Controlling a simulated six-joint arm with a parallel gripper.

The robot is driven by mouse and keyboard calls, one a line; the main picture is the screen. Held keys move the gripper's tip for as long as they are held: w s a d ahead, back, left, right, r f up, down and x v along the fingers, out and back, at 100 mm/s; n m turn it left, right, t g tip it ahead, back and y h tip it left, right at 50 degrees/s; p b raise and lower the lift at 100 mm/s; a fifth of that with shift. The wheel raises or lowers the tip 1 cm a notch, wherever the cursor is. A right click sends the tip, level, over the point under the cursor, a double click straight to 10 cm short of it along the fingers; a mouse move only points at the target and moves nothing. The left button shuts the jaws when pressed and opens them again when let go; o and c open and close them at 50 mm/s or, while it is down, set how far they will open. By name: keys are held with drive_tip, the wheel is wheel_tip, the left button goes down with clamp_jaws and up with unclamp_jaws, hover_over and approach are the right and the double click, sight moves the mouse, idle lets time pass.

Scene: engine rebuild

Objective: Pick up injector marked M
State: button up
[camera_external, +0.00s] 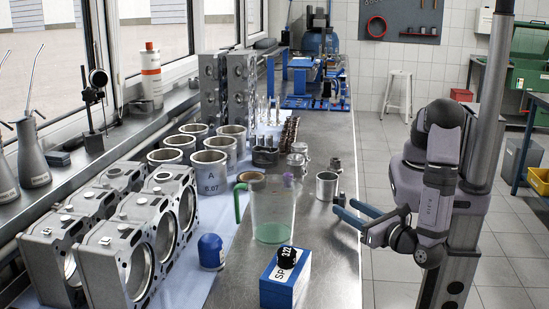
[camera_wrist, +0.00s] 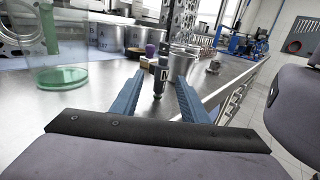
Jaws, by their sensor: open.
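A slim dark injector (camera_wrist: 160,76) stands upright on the metal bench in the wrist view, with a pale letter on its side. The letter looks like N or M; I cannot tell which. My gripper (camera_wrist: 160,88) is open, its two blue fingers pointing towards the injector, which shows between their tips. Whether the tips reach around it is unclear. In the external view my gripper (camera_external: 344,206) is at the right edge of the bench, fingers level, beside a small dark upright part (camera_external: 340,198) that seems to be the injector.
A metal cup (camera_external: 327,186) stands close behind the fingers. A clear pitcher (camera_external: 272,215) with green liquid is to their left. A blue box (camera_external: 283,283) sits in front, with a blue-capped part (camera_external: 211,251) left of it. Cylinder liners (camera_external: 210,172) and engine blocks (camera_external: 140,235) fill the left.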

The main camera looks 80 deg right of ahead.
sight(344, 205)
drive_tip(key=shift+p+x, duration=0.8)
drive_tip(key=shift+x, duration=1.15)
drive_tip(key=shift+s, duration=0.1)
drive_tip(key=c, duration=0.9)
drive_tip(key=shift+c, duration=0.2)
drive_tip(key=shift+r+b, duration=0.8)
drive_tip(key=shift+r, duration=4.15)
